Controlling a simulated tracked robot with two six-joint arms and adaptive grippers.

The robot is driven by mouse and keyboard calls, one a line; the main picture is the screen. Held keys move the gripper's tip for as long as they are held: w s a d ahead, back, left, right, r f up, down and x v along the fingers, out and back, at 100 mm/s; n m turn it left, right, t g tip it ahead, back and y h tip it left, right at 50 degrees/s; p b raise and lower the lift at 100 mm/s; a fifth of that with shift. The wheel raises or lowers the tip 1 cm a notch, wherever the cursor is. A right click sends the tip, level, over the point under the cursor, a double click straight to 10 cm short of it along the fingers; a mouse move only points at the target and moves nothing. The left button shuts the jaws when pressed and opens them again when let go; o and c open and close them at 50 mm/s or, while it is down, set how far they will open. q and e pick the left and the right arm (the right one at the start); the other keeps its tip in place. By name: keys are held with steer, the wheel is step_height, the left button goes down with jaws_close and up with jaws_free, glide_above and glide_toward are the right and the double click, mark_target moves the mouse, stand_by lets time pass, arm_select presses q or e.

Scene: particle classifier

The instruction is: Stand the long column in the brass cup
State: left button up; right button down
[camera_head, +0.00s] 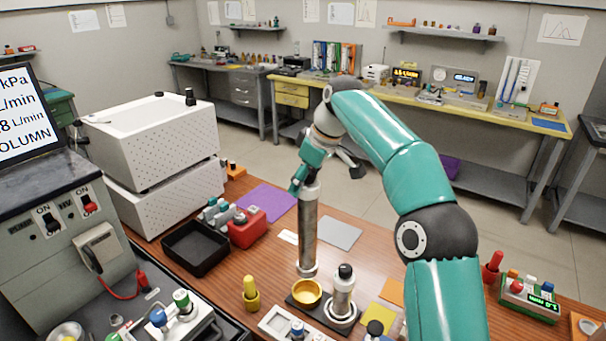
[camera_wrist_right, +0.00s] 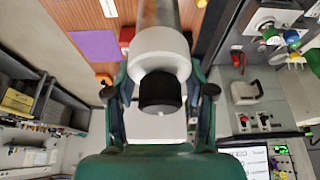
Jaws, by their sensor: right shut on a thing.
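The long column (camera_head: 308,235) is a grey metal tube that hangs nearly upright in my right gripper (camera_head: 305,182). My right gripper is shut on its upper part. In the right wrist view, the column's white collar and black cap (camera_wrist_right: 161,92) show between the fingers (camera_wrist_right: 162,100). The brass cup (camera_head: 307,292) stands on a dark base plate on the bench, open side up. The column's lower end appears just above and behind the cup's rim in the head view; I cannot tell the exact gap. My left gripper is not in view.
A shorter metal cylinder with a black knob (camera_head: 343,290) stands right beside the cup on the same plate. A yellow peg (camera_head: 250,292) stands to the left. A black tray (camera_head: 196,248) and a red box (camera_head: 247,228) lie farther left. A grey mat (camera_head: 341,232) lies behind.

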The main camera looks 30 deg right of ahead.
mark_target(318, 194)
step_height(318, 194, down, 6)
steer(key=shift+r+b, duration=0.1)
steer(key=shift+b, duration=0.55)
steer(key=shift+f+b, duration=0.35)
steer(key=shift+f, duration=2.05)
steer(key=shift+c, duration=1.9)
jaws_free()
steer(key=shift+s+f, duration=0.1)
steer(key=shift+f, duration=0.05)
steer(key=p+v, duration=0.1)
steer(key=v, duration=1.1)
steer(key=shift+s, duration=0.1)
